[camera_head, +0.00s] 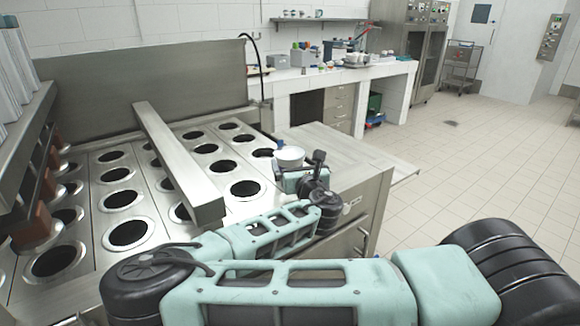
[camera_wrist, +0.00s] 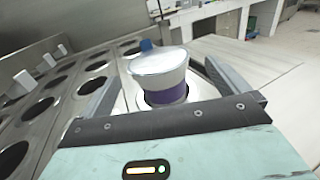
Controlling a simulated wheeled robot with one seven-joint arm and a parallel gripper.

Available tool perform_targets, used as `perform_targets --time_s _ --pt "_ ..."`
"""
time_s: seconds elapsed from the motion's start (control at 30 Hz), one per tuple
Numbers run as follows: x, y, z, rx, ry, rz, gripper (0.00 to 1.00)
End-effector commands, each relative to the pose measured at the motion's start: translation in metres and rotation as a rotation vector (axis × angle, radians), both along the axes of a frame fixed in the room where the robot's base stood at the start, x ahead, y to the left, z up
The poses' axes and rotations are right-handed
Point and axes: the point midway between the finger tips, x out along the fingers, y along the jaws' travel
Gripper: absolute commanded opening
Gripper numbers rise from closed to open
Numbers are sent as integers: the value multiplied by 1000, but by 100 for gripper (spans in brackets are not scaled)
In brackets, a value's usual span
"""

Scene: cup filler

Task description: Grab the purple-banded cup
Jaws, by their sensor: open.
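The purple-banded cup (camera_wrist: 162,76) is white with a clear-looking lid and a purple band low on its side. In the wrist view it stands in or at a hole of the steel filler, slightly tilted in the picture. In the head view its white top (camera_head: 289,155) shows just beyond my wrist, and its band is hidden. My gripper (camera_wrist: 155,85) is open, with one finger to the left and one to the right of the cup. Gaps show between the cup and both fingers. The gripper's fingers are mostly hidden in the head view.
The steel filler deck (camera_head: 150,195) has rows of round holes, crossed by a raised metal bar (camera_head: 178,160). A bare steel worktop (camera_head: 330,150) lies right of the cup. Stacked white cups in dispensers (camera_head: 12,65) stand at far left. The tiled floor at right is open.

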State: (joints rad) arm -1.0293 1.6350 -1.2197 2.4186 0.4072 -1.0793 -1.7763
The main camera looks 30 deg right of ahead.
Motion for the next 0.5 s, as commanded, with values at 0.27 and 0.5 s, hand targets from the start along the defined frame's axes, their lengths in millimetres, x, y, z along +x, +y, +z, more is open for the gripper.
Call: perform_targets --time_s 0.27,0.5 --pt "37 -10 0 2 -1 0 100" --pt "49 -14 -2 1 0 -1 100"
